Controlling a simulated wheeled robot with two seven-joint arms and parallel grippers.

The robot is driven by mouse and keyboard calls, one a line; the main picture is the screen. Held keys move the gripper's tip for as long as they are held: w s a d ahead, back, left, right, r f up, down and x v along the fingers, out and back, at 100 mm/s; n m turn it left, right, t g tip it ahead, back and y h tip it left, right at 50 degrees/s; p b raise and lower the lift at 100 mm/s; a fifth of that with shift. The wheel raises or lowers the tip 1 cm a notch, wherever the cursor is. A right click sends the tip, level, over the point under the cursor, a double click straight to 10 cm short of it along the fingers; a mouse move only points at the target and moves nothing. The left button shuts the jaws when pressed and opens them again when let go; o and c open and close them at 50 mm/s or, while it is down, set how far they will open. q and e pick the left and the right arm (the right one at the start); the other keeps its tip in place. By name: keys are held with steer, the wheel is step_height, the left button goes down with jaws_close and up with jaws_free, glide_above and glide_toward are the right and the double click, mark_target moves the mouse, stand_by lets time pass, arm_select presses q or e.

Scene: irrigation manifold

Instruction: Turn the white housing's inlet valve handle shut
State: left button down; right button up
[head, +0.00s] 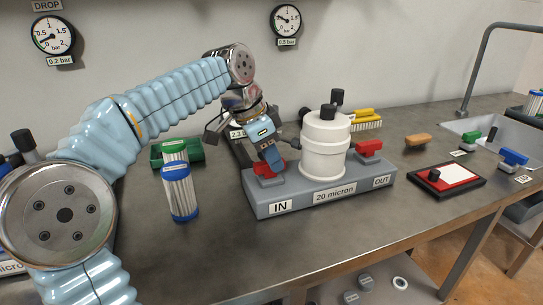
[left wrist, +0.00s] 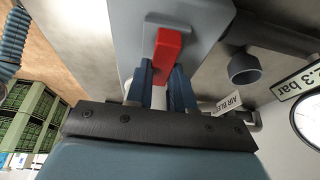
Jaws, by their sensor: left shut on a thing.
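The white housing (head: 325,145) stands upright on a long grey base (head: 320,203) marked IN, OUT and 20 micron. The red inlet valve handle (head: 262,169) is at the IN end, partly hidden by my left gripper (head: 272,157). In the left wrist view the red handle (left wrist: 167,50) sits between the blue fingers of the left gripper (left wrist: 160,88), which is shut on it. There the handle points roughly along the grey base (left wrist: 200,20). The red outlet handle (head: 369,148) is at the OUT end. My right gripper is in neither view.
A black-framed red and white board (head: 447,181), an orange-brown block (head: 417,140) and a sink (head: 480,128) are to the right. The front bench is clear.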

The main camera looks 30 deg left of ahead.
arm_select(q)
steer(key=shift+m, duration=0.3)
steer(key=shift+m+g+h+p, duration=0.4)
steer(key=shift+m, duration=0.6)
steer(key=m+g, duration=0.1)
steer(key=m, duration=0.3)
steer(key=shift+s+h, duration=0.1)
steer(key=shift+h, duration=0.3)
steer(key=m+g, duration=0.2)
steer(key=m, duration=0.2)
steer(key=shift+m, duration=0.4)
steer(key=shift+s+m+g, duration=0.15)
steer(key=shift+m+g, duration=0.55)
steer(key=shift+m, duration=1)
steer(key=c, duration=1)
jaws_free()
